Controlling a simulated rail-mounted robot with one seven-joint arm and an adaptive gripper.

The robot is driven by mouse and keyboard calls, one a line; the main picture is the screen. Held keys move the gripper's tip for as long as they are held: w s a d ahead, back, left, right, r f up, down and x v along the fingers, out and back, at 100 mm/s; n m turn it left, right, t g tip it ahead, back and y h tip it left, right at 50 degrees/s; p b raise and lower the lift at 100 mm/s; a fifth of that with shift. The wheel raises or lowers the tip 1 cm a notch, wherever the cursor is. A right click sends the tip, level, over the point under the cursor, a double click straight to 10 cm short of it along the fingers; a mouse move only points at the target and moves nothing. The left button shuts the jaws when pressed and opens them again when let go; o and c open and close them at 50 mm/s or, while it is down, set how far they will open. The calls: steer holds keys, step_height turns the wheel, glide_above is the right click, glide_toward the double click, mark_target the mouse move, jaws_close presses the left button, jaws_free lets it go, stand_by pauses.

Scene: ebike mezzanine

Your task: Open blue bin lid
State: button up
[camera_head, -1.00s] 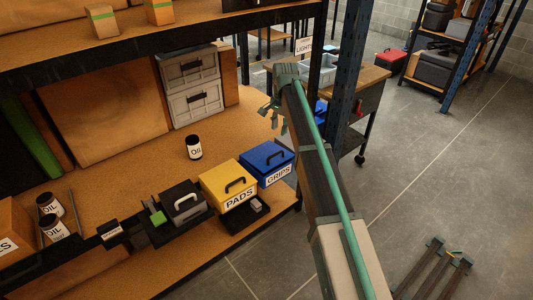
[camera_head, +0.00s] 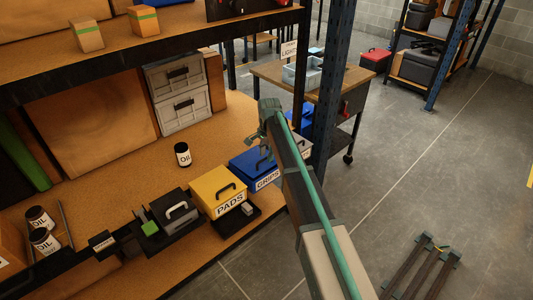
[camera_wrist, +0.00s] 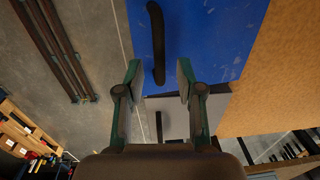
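The blue bin (camera_head: 243,168), labelled GRIPS, stands on the wooden shelf, right of the yellow PADS bin (camera_head: 212,183). My arm partly covers its right side. In the wrist view its blue lid (camera_wrist: 200,35) looks shut, with a black handle (camera_wrist: 157,45) on it. My gripper (camera_head: 265,145) is over the blue bin in the head view. In the wrist view my gripper (camera_wrist: 160,80) is open and empty, and the handle lies just ahead, roughly in line with the gap between the fingers. I see no contact with the handle.
A grey bin with a black handle (camera_wrist: 166,125) is beside the blue bin, largely behind my arm in the head view. A black bin (camera_head: 178,212) stands left of the yellow one. A blue rack post (camera_head: 326,90) rises right of my gripper.

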steer(key=shift+f, duration=0.15)
steer(key=shift+c, duration=0.3)
jaws_close()
steer(key=shift+a+r, duration=0.1)
steer(key=shift+r, duration=0.1)
